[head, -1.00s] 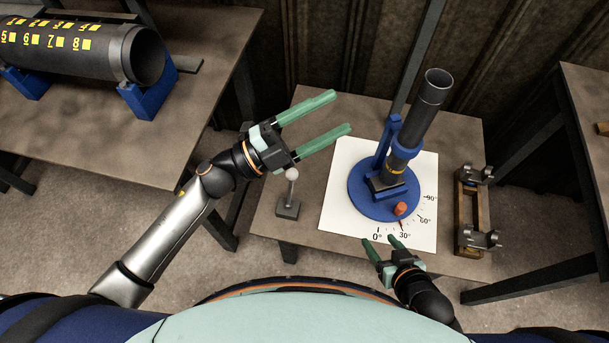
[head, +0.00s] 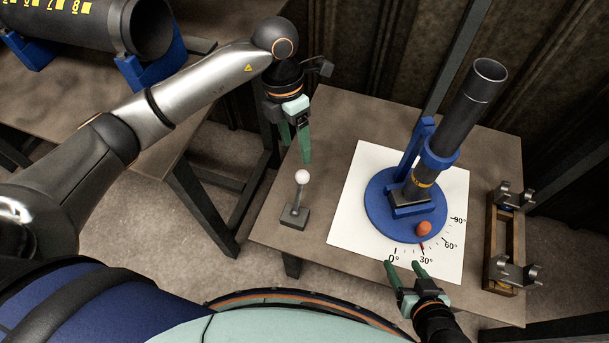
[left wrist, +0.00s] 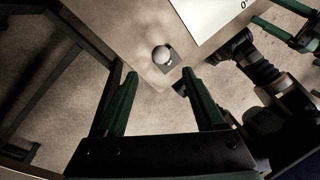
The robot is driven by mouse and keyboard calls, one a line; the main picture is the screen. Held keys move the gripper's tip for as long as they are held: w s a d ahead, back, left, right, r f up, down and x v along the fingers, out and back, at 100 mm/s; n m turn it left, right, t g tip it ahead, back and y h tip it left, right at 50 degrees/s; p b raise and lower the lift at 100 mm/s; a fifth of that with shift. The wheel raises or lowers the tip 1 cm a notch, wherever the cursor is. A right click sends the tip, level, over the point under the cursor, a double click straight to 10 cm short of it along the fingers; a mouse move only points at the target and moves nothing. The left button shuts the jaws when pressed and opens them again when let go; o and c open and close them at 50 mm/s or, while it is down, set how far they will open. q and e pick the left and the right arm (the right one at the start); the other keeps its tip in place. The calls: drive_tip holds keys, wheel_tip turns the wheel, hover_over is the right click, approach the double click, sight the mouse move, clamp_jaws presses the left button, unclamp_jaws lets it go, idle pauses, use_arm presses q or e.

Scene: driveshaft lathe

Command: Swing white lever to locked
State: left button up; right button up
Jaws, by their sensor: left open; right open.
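The white-knobbed lever (head: 302,178) stands upright on a small dark base (head: 294,216) near the table's left front corner. The left wrist view shows its round knob (left wrist: 161,54) from above, beyond the fingertips and roughly between them. My left gripper (head: 296,150) is open, empty and pointing down, behind the lever in the head view and apart from it. My right gripper (head: 403,266) is open and empty at the front edge of the white angle sheet (head: 346,217). Beside it, a blue round fixture (head: 376,208) holds a tilted dark tube (head: 468,112).
An orange knob (head: 423,229) sits on the fixture's front, with a red pointer near 30°. A wooden cradle with metal brackets (head: 492,240) stands at the table's right edge. A large numbered pipe (head: 88,22) lies on the left table. The table behind the lever is clear.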

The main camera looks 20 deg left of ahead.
sight(301, 172)
use_arm(q)
drive_tip(key=f, duration=0.3)
drive_tip(key=d+f+b, duration=0.1)
drive_tip(key=f, duration=0.3)
drive_tip(key=s+f, duration=0.1)
drive_tip(key=f, duration=0.2)
drive_tip(key=shift+s+d+f, duration=0.1)
drive_tip(key=shift+d+f, duration=0.1)
drive_tip(key=shift+d, duration=0.2)
use_arm(e)
drive_tip(key=shift+s+d+f, duration=0.2)
drive_tip(key=shift+f, duration=0.3)
drive_tip(key=shift+s+d+f, duration=0.15)
drive_tip(key=shift+f, duration=0.3)
use_arm(q)
drive_tip(key=c, duration=0.7)
use_arm(e)
drive_tip(key=shift+w+a+r, duration=0.1)
use_arm(q)
clamp_jaws()
use_arm(e)
drive_tip(key=shift+w+a+r, duration=0.1)
drive_tip(key=shift+w+r, duration=0.05)
drive_tip(key=shift+w, duration=0.05)
drive_tip(key=shift+s, duration=0.25)
